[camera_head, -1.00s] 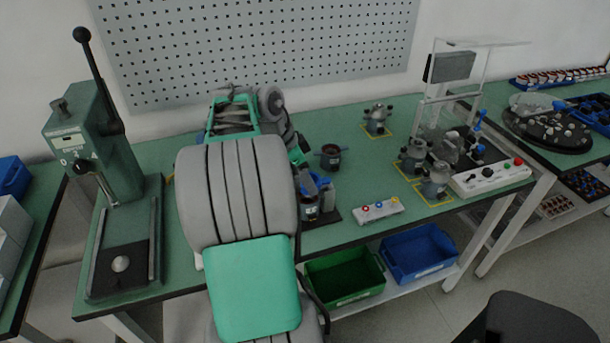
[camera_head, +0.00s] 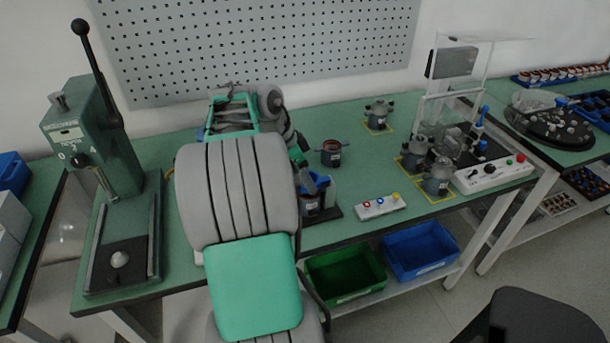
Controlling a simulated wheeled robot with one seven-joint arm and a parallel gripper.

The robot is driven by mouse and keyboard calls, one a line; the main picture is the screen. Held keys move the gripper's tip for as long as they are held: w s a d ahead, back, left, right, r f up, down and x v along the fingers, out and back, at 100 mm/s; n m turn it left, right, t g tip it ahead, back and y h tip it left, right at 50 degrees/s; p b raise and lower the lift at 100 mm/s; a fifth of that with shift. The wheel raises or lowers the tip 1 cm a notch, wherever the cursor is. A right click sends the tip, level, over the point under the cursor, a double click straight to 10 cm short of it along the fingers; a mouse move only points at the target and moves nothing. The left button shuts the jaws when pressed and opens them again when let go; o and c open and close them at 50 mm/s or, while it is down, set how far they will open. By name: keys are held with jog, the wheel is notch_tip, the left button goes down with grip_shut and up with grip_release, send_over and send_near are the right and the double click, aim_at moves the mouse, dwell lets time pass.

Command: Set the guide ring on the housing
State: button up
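A dark grey cylindrical housing with a label (camera_head: 310,204) stands on a black base, just right of my large grey arm link. A blue part (camera_head: 318,182) shows at its top; I cannot tell whether it is the guide ring or how it sits. Another dark housing (camera_head: 331,158), with a copper-coloured rim, stands behind it on the green bench. My wrist passes behind my arm link, close to the left of these. Its dark end shows only in part, and I cannot make out the fingertips or anything held.
A lever press (camera_head: 100,150) stands at left. A small button box (camera_head: 381,207) lies near the front edge. Several housings (camera_head: 437,178) stand at right, beside a clear-guarded test station (camera_head: 492,174). Green (camera_head: 345,275) and blue (camera_head: 420,250) bins sit below the bench.

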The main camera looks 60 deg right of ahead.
jog(key=shift+f, duration=0.45)
jog(key=shift+f+b, duration=0.1)
jog(key=shift+b, duration=0.2)
jog(key=shift+f+b, duration=0.5)
jog(key=shift+b, duration=0.05)
jog(key=o, duration=1.4)
jog(key=shift+o, duration=0.2)
jog(key=p+v, duration=0.2)
jog(key=v, duration=0.6)
jog(key=shift+s+f, duration=0.1)
